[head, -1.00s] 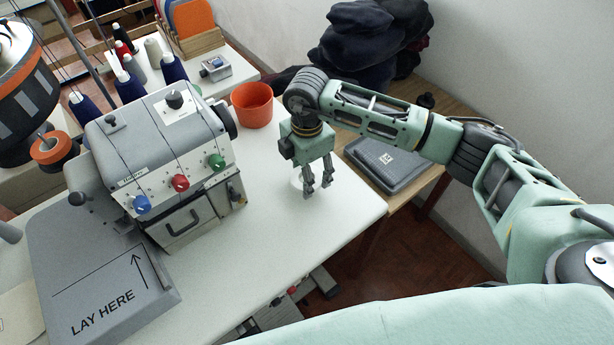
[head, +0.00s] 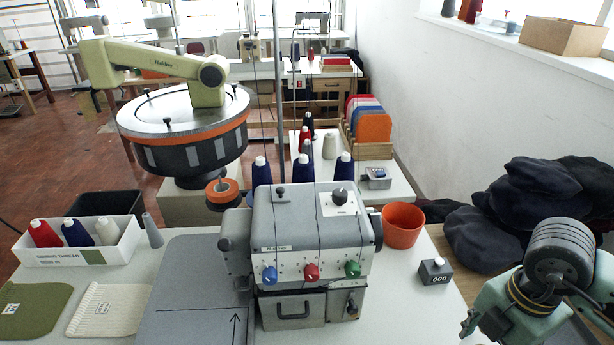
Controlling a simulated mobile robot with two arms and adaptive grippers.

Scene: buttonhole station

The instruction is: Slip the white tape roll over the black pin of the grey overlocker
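The grey overlocker (head: 305,240) stands on the white table in the middle of the head view, with blue, red and green knobs on its front. A short black pin (head: 281,194) with a dark head stands upright on its top left; no roll is on it. My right gripper (head: 470,326) is at the bottom right, beyond the table's right part, partly cut off by the frame edge; its opening cannot be made out. I cannot make out the white tape roll now; the gripper's lower part is out of frame. My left gripper is not in view.
An orange-red cup (head: 402,226) and a small grey box marked 000 (head: 435,272) stand right of the overlocker. A thread tray (head: 80,243) and cloth patches lie left. A large round machine (head: 185,125) stands behind. Dark caps (head: 530,210) are piled at right.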

